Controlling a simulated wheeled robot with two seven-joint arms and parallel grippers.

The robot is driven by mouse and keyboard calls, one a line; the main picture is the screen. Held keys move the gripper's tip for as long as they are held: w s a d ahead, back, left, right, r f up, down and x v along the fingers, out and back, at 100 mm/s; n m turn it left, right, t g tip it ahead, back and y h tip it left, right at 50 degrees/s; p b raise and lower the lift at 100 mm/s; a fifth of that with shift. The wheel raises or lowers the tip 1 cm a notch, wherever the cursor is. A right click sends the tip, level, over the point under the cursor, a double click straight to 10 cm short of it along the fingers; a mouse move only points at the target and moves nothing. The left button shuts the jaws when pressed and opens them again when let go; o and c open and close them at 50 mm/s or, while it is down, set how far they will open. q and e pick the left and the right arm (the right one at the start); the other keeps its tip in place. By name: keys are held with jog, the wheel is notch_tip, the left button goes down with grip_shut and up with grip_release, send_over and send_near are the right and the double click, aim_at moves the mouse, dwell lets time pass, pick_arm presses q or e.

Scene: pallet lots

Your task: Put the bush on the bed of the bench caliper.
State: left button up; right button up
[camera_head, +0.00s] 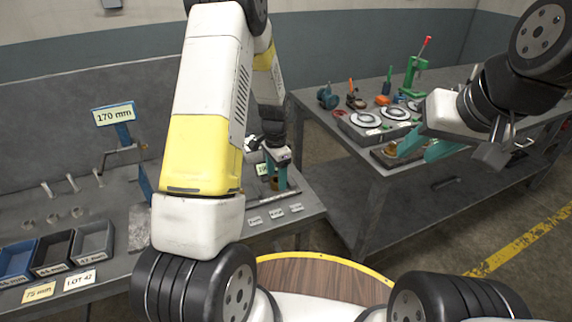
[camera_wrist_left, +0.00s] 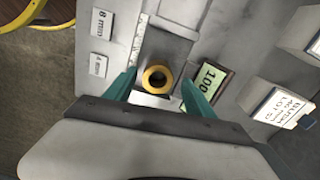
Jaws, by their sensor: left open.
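The bush (camera_wrist_left: 158,79) is a brass-coloured ring, seen from above in the left wrist view. It stands on the grey bed of the bench caliper (camera_wrist_left: 165,47), beside a ruler scale and a lit display (camera_wrist_left: 190,92). My left gripper (camera_wrist_left: 159,80) is open, with one teal finger on each side of the bush and gaps showing. In the head view my left gripper (camera_head: 275,172) is over the caliper at the bench's right end, and the bush (camera_head: 273,184) shows small below it. My right gripper (camera_head: 427,148) has its teal fingers apart, over the right table.
Small size labels (camera_head: 276,213) lie along the bench front. Blue, black and grey bins (camera_head: 92,240) stand at the left, near a 170 mm sign (camera_head: 114,114). The right table (camera_head: 345,150) carries round gauges, tools and a green press (camera_head: 411,78).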

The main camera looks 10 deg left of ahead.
aim_at(277, 179)
pick_arm(q)
jog(key=s+r+n+t, duration=0.1)
jog(key=s+r, duration=0.2)
jog(key=r, duration=0.5)
jog(key=s+d+r+n+t+h, duration=0.1)
jog(key=s+r+n, duration=0.15)
jog(key=r, duration=0.65)
jog(key=s+r+n+t, duration=0.1)
jog(key=s+r, duration=0.3)
jog(key=r, duration=0.4)
jog(key=s+d+r+n+t+h, duration=0.1)
jog(key=s+r+n+t, duration=0.2)
jog(key=s, duration=1.2)
notch_tip(277, 179, up, 3)
jog(key=shift+d+r+n, duration=0.1)
jog(key=shift+d+n, duration=0.1)
jog(key=shift+n, duration=0.75)
